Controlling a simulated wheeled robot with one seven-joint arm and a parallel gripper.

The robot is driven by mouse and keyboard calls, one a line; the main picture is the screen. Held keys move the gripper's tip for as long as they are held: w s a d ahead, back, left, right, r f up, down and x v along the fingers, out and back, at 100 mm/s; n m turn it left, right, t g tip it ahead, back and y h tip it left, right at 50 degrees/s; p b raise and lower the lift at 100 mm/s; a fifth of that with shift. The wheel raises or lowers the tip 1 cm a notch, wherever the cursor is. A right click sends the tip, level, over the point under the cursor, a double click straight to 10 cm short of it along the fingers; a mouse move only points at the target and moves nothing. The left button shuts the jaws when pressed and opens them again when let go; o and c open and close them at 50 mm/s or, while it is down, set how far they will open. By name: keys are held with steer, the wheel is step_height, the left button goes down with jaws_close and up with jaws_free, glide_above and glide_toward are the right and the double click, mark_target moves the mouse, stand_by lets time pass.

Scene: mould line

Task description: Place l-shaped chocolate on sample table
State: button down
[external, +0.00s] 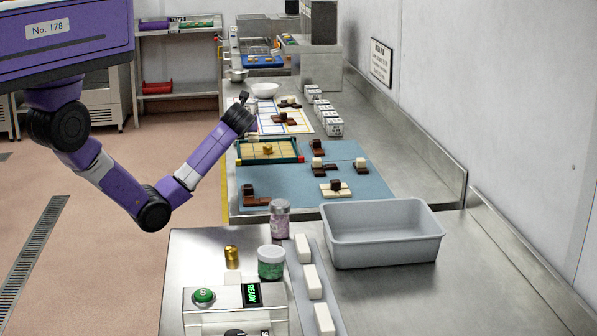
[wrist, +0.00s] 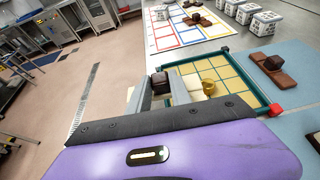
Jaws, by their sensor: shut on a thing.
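My gripper (wrist: 160,92) is shut on a dark brown chocolate (wrist: 160,83) in the wrist view. Only the top of the chocolate shows between the fingers, so its full shape is hidden. In the external view my gripper (external: 247,103) is above the left edge of the counter, behind the green-framed grid tray (external: 300,153); the held piece is too small to make out there. Several brown and cream chocolates stand on the blue mat (external: 290,188), and others on the white sheet with coloured grids (external: 268,110). I cannot tell which surface is the sample table.
A gold piece (external: 268,149) stands in the grid tray. White dotted blocks (external: 333,127) line the right of the sheet. A grey bin (external: 383,245), jars (external: 280,220) and a control box (external: 235,310) are in front. The blue mat has bare patches.

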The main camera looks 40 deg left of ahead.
steer(key=s+a+f+n+g+y, duration=0.25)
steer(key=s+a+f, duration=0.35)
steer(key=a, duration=0.3)
steer(key=s+a+f+n+g+y, duration=0.1)
steer(key=s+a+f+n+g, duration=0.3)
steer(key=a, duration=0.5)
steer(key=s+d+f+m+t+h+p, duration=0.3)
steer(key=s+d+f+m+h, duration=0.1)
steer(key=d, duration=0.4)
steer(key=s+d+f+m+t+h+p, duration=0.3)
steer(key=s+d+f+m+h+p, duration=0.1)
steer(key=d, duration=0.4)
steer(key=s+d+f+m+t+h+p, duration=0.4)
steer(key=s+d+m, duration=0.1)
steer(key=d+m, duration=0.2)
steer(key=shift+s+d+h, duration=0.35)
steer(key=shift+s+d, duration=0.05)
steer(key=shift+d, duration=0.3)
steer(key=shift+r, duration=0.1)
